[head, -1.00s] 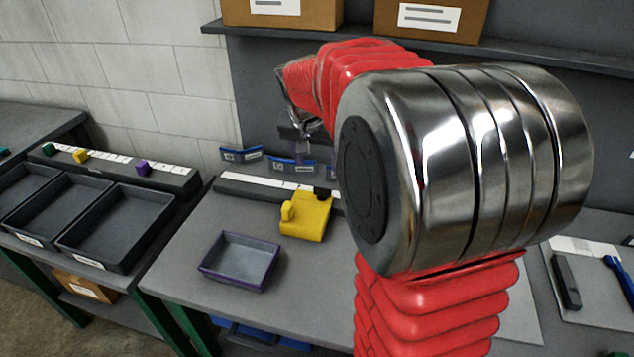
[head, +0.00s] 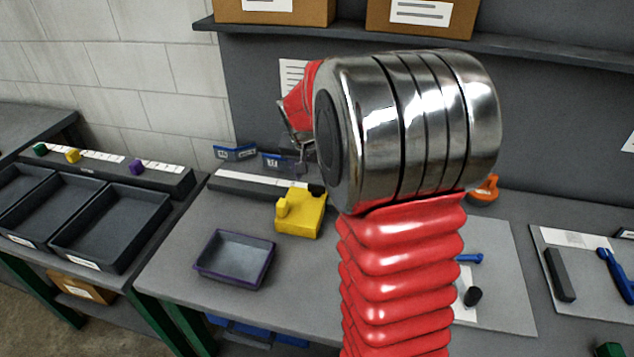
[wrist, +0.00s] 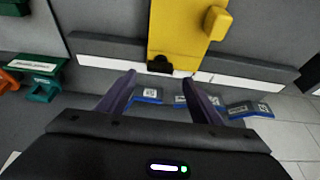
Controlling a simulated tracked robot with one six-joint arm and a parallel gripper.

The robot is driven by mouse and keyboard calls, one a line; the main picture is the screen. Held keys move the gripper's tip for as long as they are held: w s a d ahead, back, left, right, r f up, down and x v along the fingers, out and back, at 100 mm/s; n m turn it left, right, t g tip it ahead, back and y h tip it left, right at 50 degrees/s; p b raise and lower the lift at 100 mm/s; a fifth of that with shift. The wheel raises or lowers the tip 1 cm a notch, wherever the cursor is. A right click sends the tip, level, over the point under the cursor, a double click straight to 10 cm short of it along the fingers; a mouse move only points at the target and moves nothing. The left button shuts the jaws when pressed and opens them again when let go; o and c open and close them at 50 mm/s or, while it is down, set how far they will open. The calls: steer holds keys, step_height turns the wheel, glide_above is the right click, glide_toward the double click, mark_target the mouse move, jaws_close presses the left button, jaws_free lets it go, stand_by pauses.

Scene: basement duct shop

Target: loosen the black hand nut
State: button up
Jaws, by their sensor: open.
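A small black part, which looks like the black hand nut (head: 317,190), sits at the back end of a yellow block (head: 300,214) on the bench. In the wrist view the nut (wrist: 160,65) shows at the end of the yellow block (wrist: 178,30), with a white strip behind it. My gripper (wrist: 163,86) has its two fingers spread, one to each side of the nut's line, with nothing between them. The nut looks apart from the fingertips. In the head view my gripper (head: 301,150) hangs behind and above the block, partly hidden by my arm.
A purple-rimmed tray (head: 238,284) stands in front of the yellow block. Blue labelled holders (head: 236,153) line the bench back near my gripper. A green holder (wrist: 42,82) shows at the wrist view's left. Dark bins (head: 112,262) stand left. An orange part (head: 485,190) is at right.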

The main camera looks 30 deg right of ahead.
mark_target(316, 185)
steer(key=shift+x, duration=2.6)
steer(key=shift+c, duration=0.2)
